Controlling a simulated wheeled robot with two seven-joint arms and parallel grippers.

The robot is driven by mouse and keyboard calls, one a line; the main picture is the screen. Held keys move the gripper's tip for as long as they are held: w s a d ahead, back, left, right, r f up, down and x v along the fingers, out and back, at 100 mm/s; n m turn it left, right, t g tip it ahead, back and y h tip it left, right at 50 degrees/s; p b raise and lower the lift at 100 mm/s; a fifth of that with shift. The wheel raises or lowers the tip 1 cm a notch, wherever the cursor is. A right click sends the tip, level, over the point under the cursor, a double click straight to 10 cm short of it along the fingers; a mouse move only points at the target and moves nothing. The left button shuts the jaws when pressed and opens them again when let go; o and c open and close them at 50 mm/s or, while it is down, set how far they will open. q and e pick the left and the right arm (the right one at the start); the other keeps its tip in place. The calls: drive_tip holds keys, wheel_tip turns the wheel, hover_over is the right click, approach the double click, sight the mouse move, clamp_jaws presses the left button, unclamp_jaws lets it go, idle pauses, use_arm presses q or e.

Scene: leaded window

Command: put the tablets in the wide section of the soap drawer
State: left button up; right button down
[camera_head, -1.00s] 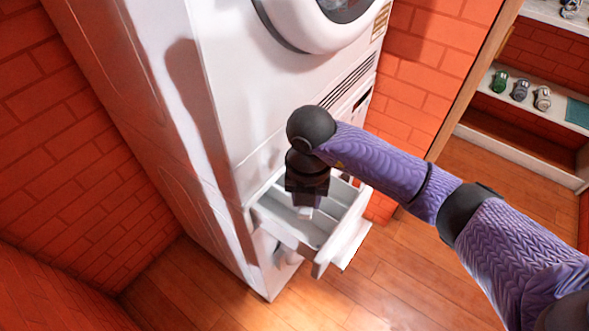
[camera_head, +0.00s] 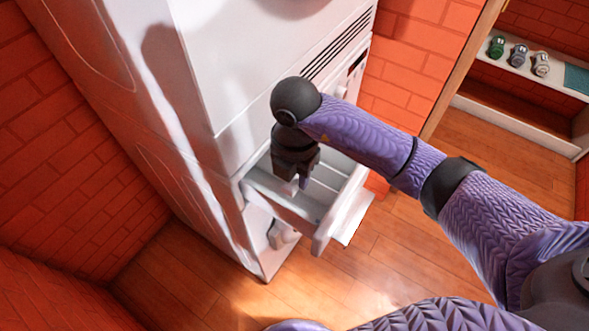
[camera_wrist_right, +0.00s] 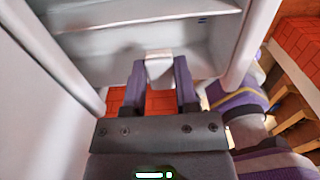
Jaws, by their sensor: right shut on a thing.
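The soap drawer (camera_head: 275,199) is pulled out of the white machine, with dividers inside. My right gripper (camera_head: 303,182) points down over the drawer's open top, near its left side. In the right wrist view my right gripper (camera_wrist_right: 160,66) is shut on a small white tablet (camera_wrist_right: 159,70) between its two purple fingers. The tablet cannot be made out in the head view. The drawer's pale inside (camera_wrist_right: 140,40) and a divider lie beyond the fingers in the wrist view. I see no other tablet. My left gripper is out of view.
The tall white machine (camera_head: 215,60) stands behind the drawer. Red brick walls (camera_head: 60,130) rise at the left and behind. A shelf (camera_head: 560,77) at the upper right holds three small coloured objects. The wooden floor (camera_head: 390,270) in front is clear.

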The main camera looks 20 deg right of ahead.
drive_tip(key=shift+c, duration=2.4)
unclamp_jaws()
drive_tip(key=shift+o, duration=0.9)
use_arm(q)
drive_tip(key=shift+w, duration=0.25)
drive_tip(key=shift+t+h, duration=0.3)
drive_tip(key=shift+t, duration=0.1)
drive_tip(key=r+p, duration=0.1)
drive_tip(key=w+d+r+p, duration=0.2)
drive_tip(key=p, duration=0.1)
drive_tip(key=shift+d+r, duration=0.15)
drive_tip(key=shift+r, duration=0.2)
use_arm(e)
wheel_tip(320, 180, up, 10)
